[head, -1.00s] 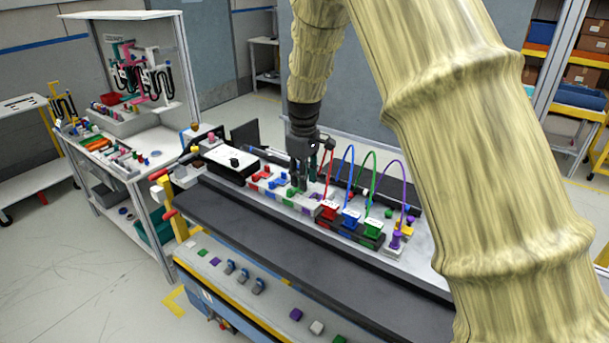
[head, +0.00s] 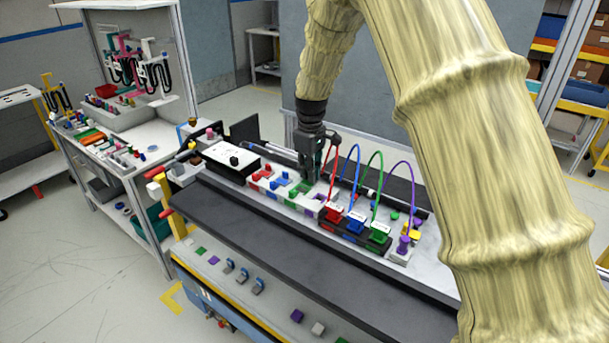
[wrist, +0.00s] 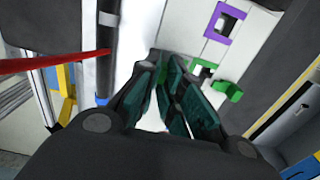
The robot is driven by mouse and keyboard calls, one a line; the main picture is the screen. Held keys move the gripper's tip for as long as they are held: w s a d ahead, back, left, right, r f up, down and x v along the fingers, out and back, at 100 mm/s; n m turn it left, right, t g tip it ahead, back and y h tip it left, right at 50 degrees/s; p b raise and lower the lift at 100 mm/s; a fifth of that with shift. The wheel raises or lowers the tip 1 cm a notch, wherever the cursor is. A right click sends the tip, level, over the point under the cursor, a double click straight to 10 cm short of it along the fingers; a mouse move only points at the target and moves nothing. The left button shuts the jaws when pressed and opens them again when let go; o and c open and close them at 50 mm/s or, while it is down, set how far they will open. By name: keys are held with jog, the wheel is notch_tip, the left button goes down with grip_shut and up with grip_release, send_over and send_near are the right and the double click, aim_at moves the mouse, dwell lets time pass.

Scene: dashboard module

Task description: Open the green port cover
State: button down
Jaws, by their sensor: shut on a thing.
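The green port (head: 300,188) is in the row of coloured ports on the module, left of the purple port. In the wrist view its green frame (wrist: 203,66) shows an opening, partly hidden by a finger. A green cover flap (wrist: 229,91) shows beside that frame, swung away from the opening. My gripper (head: 308,178) is just above and to the right of the green port. In the wrist view its fingers (wrist: 170,62) are drawn close together, left of the flap. What is between them is hidden, and I see no clear contact with the flap.
The purple port frame (wrist: 222,23) is close by. Red, blue and green plugs with arching cables stand to the right; the red cable (head: 329,170) is close to my gripper. Red and blue covers are to the left. The dark rail (head: 290,240) in front is clear.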

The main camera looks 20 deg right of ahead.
jog(key=shift+w+d, duration=0.1)
jog(key=shift+d, duration=0.3)
jog(key=c, duration=1.6)
grip_release()
jog(key=shift+o, duration=0.2)
jog(key=shift+r, duration=0.45)
notch_tip(320, 180, up, 11)
jog(key=shift+a, duration=0.2)
jog(key=shift+w, duration=0.1)
jog(key=shift+d, duration=0.1)
